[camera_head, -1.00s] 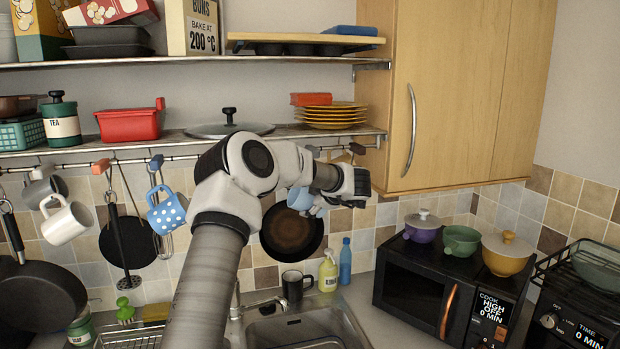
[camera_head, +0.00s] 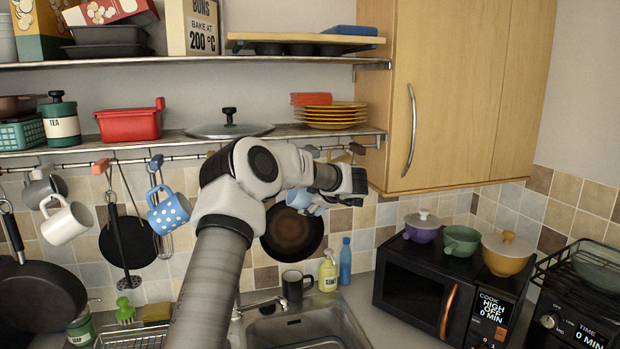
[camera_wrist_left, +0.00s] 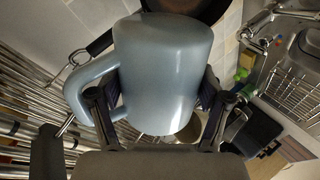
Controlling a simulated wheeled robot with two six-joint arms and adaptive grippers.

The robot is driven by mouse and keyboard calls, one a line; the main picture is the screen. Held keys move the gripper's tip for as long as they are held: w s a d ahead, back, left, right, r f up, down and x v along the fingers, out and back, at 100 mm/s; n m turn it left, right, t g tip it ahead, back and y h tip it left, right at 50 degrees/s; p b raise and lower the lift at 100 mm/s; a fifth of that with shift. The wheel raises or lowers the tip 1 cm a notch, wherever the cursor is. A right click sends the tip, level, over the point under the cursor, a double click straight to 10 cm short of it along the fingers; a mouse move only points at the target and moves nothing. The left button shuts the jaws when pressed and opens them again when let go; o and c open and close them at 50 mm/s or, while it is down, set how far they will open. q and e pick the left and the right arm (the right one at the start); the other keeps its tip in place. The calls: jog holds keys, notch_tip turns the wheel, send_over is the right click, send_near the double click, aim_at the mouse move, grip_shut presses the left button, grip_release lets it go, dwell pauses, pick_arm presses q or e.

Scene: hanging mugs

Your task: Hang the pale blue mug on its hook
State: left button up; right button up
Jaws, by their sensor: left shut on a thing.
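The pale blue mug (camera_head: 298,198) is partly hidden behind my left forearm in the head view, below the rail and in front of the hanging round pan. It fills the middle of the left wrist view (camera_wrist_left: 165,70), with its handle on the left side. My left gripper (camera_wrist_left: 160,112) is shut on the mug's body, one finger on each side. In the head view the left gripper (camera_head: 316,208) is small and partly covered by my wrist. A thin hook-like rod shows close to the handle in the wrist view; I cannot tell whether it passes through the handle. My right gripper is out of view.
A blue dotted mug (camera_head: 169,212) and a white mug (camera_head: 66,222) hang at the left. The round pan (camera_head: 292,232) hangs behind the held mug. The wooden cupboard (camera_head: 450,90) is at the right. A dark mug (camera_head: 296,285) and bottles stand below by the sink.

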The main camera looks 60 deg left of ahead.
pick_arm(q)
jog(key=shift+w+a+f, duration=0.2)
jog(key=shift+a+f, duration=0.15)
jog(key=shift+a, duration=0.1)
jog(key=shift+a+f, duration=0.15)
jog(key=shift+f, duration=0.2)
dwell(1.0)
jog(key=o, duration=1.8)
jog(key=v, duration=1.2)
